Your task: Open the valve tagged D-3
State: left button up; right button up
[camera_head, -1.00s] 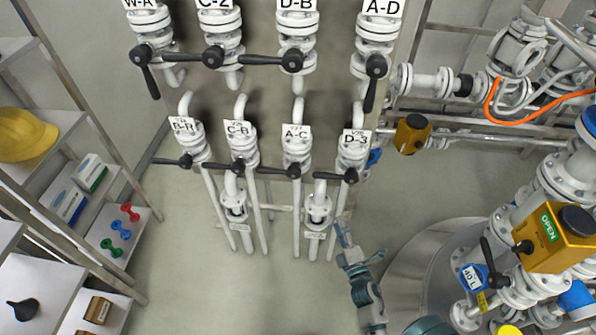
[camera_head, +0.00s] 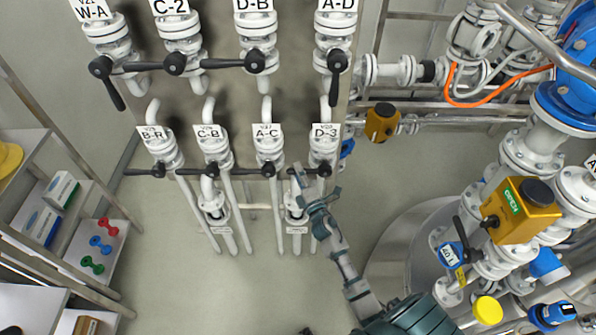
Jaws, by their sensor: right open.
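The valve tagged D-3 (camera_head: 323,148) is the rightmost of the lower row on the wall, a white flanged body under its tag. Its black lever (camera_head: 312,171) lies horizontal, pointing left from the hub, across the vertical pipe. My right gripper (camera_head: 317,180) is open just below the lever, its arm reaching up from the bottom right. One finger rises across the lever's left end; the other sits lower right. Whether it touches the lever I cannot tell. My left gripper is not in view.
Valve A-C (camera_head: 269,148) stands close left of D-3, with C-B (camera_head: 213,148) and B-R (camera_head: 163,148) beyond. An upper row with lever A-D (camera_head: 337,66) hangs above. A yellow actuator (camera_head: 381,122) is at right. The floor below is clear.

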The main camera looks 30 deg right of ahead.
jog(key=shift+w+d, duration=0.1)
jog(key=shift+w, duration=0.25)
jog(key=shift+r, duration=0.1)
grip_shut()
